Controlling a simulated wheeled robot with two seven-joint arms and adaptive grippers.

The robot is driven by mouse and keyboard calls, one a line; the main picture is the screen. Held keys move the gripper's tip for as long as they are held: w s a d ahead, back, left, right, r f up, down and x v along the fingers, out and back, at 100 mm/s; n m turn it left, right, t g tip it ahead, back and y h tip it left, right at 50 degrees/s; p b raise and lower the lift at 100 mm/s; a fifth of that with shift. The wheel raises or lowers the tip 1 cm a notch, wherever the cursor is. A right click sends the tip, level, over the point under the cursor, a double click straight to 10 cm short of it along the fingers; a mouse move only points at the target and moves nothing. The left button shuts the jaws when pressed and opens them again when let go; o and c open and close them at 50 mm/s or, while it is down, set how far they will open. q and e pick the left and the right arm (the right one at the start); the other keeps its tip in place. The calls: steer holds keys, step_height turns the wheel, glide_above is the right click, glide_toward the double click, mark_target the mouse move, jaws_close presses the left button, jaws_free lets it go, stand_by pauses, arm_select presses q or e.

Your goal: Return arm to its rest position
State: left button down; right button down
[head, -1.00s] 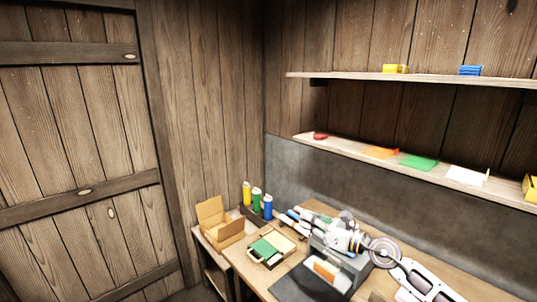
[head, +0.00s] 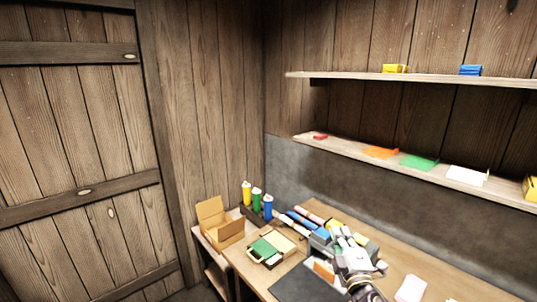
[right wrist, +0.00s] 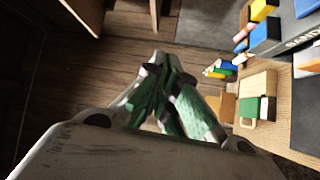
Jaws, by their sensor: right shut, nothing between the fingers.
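My right gripper (head: 342,236) shows in the head view above the workbench (head: 405,262), in front of the grey box with coloured items. Its arm comes in from the bottom edge. In the right wrist view the same gripper (right wrist: 167,62) has its fingers together with nothing between them. The floor and the bench edge lie beyond it. My left gripper is in neither view.
An open cardboard box (head: 221,222), a tray with green and cream pieces (head: 272,248) and yellow, green and blue bottles (head: 256,200) stand at the bench's left. Two shelves (head: 340,144) hang above. The bench's right side is mostly clear.

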steer(key=s+d+f+m+g+h, duration=0.2)
steer(key=s+f+m+g, duration=0.3)
steer(key=f, duration=0.3)
steer(key=s+d+f+m+g+h, duration=0.1)
steer(key=s+d+f+m+g, duration=0.25)
steer(key=s+f+m, duration=0.35)
steer(key=s+a+f+m+g+y, duration=0.3)
steer(key=s+f+g, duration=0.5)
steer(key=s, duration=0.7)
steer(key=s+f+n+b, duration=0.1)
steer(key=s+f+b, duration=0.15)
steer(key=f, duration=1.75)
steer(key=s+f+b, duration=0.1)
steer(key=f+b, duration=0.2)
steer(key=f, duration=1.7)
steer(key=s+d+f+g+b, duration=0.1)
steer(key=s+d+f+b, duration=0.1)
steer(key=s+f, duration=0.8)
steer(key=s+d+f+b, duration=0.2)
steer(key=s+f, duration=0.9)
steer(key=f, duration=0.3)
steer(key=shift+s+d+n+g+h, duration=0.15)
steer(key=shift+d+n+g+h, duration=0.15)
steer(key=shift+g, duration=0.05)
